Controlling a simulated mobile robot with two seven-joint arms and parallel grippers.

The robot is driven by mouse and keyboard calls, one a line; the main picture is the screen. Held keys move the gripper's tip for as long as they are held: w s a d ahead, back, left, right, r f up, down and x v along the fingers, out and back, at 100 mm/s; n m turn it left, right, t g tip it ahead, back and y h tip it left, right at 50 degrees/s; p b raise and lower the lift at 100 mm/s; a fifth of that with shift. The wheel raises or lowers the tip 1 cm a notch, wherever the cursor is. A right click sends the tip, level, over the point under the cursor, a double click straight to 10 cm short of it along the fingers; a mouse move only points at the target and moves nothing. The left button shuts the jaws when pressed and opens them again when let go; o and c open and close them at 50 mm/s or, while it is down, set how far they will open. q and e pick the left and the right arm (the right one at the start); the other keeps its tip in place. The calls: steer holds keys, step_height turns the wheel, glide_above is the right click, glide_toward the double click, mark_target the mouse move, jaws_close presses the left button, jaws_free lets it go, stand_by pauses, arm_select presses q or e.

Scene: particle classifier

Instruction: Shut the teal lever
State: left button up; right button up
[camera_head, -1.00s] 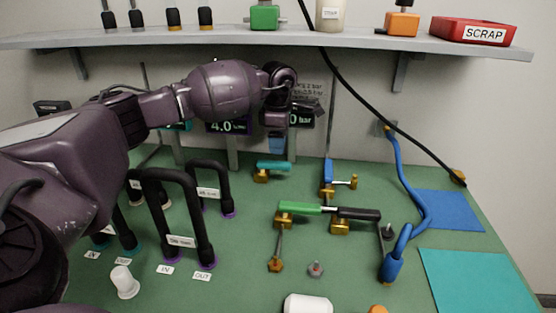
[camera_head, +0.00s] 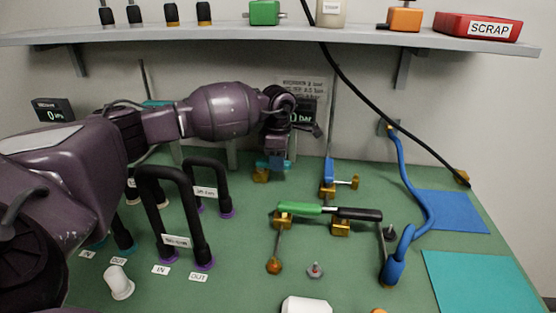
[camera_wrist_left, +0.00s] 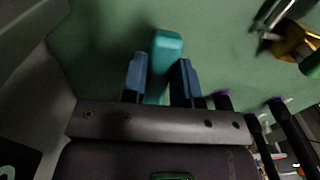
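The teal lever (camera_head: 287,165) is on a brass valve (camera_head: 261,174) at the back of the green bench, mostly hidden in the head view behind my left gripper (camera_head: 273,164). In the left wrist view the teal lever (camera_wrist_left: 166,45) runs between the two blue fingers of my left gripper (camera_wrist_left: 161,75). The fingers are apart, one on each side of it, and the lever's end reaches past their tips. Whether either finger touches the lever is hard to see. My right gripper is not in view.
A blue-handled valve (camera_head: 328,172) stands to the right. A green lever (camera_head: 300,208) and a black lever (camera_head: 358,213) lie in front. Black hose loops (camera_head: 203,187) stand to the left. A shelf (camera_head: 300,43) overhangs the back.

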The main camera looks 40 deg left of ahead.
arm_select(q)
jaws_close()
steer(key=shift+s+m, duration=0.1)
steer(key=shift+m, duration=0.2)
steer(key=m, duration=0.1)
steer(key=s+m, duration=0.1)
steer(key=m, duration=0.1)
steer(key=shift+s+d, duration=0.15)
steer(key=shift+d, duration=0.15)
steer(key=s+m, duration=0.1)
steer(key=m, duration=0.1)
steer(key=s+m, duration=0.1)
steer(key=m, duration=0.1)
steer(key=shift+m, duration=0.4)
steer(key=m, duration=0.1)
steer(key=s+m, duration=0.1)
steer(key=m, duration=0.1)
steer(key=m+b, duration=0.1)
steer(key=shift+s+a+f+m, duration=0.1)
steer(key=shift+s+a+m, duration=0.2)
steer(key=shift+s+a, duration=0.05)
steer(key=shift+s+a+m+b, duration=0.15)
steer(key=shift+s+a+m, duration=0.1)
steer(key=shift+m, duration=0.6)
steer(key=shift+s+a+m+b, duration=0.1)
steer(key=shift+s+a+m, duration=0.15)
steer(key=shift+m, duration=0.55)
steer(key=shift+s+a+m+b, duration=0.15)
steer(key=shift+s+a+m, duration=0.1)
steer(key=shift+m, duration=0.6)
